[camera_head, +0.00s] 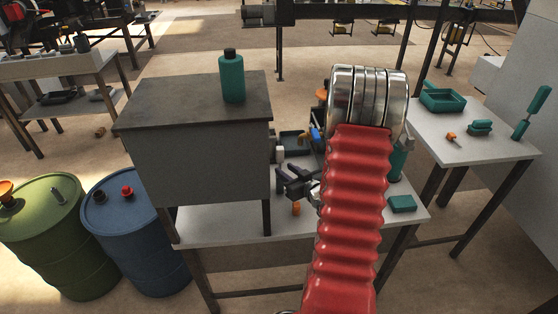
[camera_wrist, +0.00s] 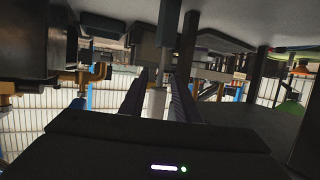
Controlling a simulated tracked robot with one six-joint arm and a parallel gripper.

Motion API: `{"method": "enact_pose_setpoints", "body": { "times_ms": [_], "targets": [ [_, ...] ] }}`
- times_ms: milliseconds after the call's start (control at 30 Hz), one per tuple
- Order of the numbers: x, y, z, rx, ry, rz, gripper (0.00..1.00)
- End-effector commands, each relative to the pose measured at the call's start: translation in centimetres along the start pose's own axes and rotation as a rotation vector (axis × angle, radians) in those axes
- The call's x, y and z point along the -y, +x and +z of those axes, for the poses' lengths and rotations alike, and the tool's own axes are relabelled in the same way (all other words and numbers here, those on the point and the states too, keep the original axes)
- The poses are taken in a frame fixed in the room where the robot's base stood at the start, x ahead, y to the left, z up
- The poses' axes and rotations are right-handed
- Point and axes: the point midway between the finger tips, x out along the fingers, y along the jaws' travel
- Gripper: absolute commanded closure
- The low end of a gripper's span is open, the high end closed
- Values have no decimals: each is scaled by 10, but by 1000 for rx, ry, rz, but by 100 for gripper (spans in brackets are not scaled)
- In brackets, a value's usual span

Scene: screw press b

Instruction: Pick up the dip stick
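My gripper (camera_head: 288,182) is over the middle of the white workbench (camera_head: 215,232), beside the grey cabinet, with its dark fingers pointing left. In the wrist view my gripper (camera_wrist: 157,88) has its two fingers spread apart. A pale upright shape (camera_wrist: 155,104) shows between them; I cannot tell whether it lies in the gap or behind it. I cannot surely make out the dip stick. My red sleeved arm hides part of the workbench.
The grey cabinet (camera_head: 195,165) carries a green bottle (camera_head: 231,78). A blue drum (camera_head: 135,235) with a red cap (camera_head: 127,190) stands beside the green drum. An orange cylinder (camera_head: 296,208) stands on the workbench. A side table (camera_head: 470,148) holds green items.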

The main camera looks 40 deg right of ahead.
Motion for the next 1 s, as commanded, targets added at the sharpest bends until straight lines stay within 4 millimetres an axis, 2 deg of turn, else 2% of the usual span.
{"method": "enact_pose_setpoints", "body": {
  "times_ms": [367, 733, 1000],
  "targets": [
    [0, 4, 0, 0, 0, 0, 71],
    [1, 47, 2, 0, 0, -1, 71],
    [1, 52, 1, 0, 1, 1, 71]
  ]
}}
